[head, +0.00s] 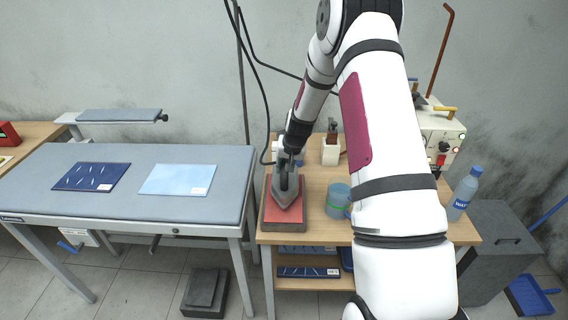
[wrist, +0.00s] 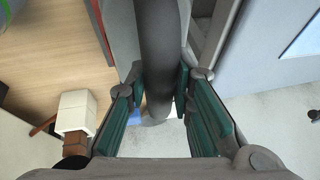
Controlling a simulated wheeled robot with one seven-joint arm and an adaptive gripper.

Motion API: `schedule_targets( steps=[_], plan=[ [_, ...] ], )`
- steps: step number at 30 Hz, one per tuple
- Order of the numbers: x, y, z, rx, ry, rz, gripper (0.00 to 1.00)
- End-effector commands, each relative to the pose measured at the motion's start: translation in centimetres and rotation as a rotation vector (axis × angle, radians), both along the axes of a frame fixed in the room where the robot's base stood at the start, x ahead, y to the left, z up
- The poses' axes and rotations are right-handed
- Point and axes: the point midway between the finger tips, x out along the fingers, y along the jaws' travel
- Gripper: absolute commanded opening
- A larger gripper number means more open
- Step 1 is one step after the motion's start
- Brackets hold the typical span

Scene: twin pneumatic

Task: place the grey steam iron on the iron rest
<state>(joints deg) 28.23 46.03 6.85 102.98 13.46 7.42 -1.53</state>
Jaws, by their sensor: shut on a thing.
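The grey steam iron (head: 288,200) is at the left end of the wooden table, over the iron rest (head: 310,220), which has a red top and a dark rim. Its pointed end faces the front. I cannot tell whether its sole touches the red surface. My gripper (head: 288,163) is above the iron, shut on its handle. In the wrist view the dark grey handle (wrist: 157,65) runs between the green finger pads of my gripper (wrist: 161,88). The sole is hidden there.
A water bottle (head: 464,192) stands at the table's right side. A white holder (head: 330,150) is behind.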

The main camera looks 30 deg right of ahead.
Motion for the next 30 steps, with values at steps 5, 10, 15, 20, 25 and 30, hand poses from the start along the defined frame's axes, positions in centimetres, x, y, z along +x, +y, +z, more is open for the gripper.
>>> schedule_targets(
  steps=[5, 10, 15, 20, 25, 30],
  plan=[
    [0.1, 0.0, -1.2, -0.004, -0.008, 0.001, 0.00],
    [0.3, 0.0, -1.5, -0.005, -0.011, 0.001, 0.00],
    [0.3, -0.1, -1.5, -0.005, -0.011, 0.001, 0.00],
    [0.3, 0.0, -1.8, -0.005, -0.009, 0.001, 0.00],
    [0.0, 0.1, -2.1, 0.000, -0.001, 0.001, 0.41],
    [0.0, 0.1, -2.1, 0.000, -0.001, 0.001, 0.41]
  ],
)
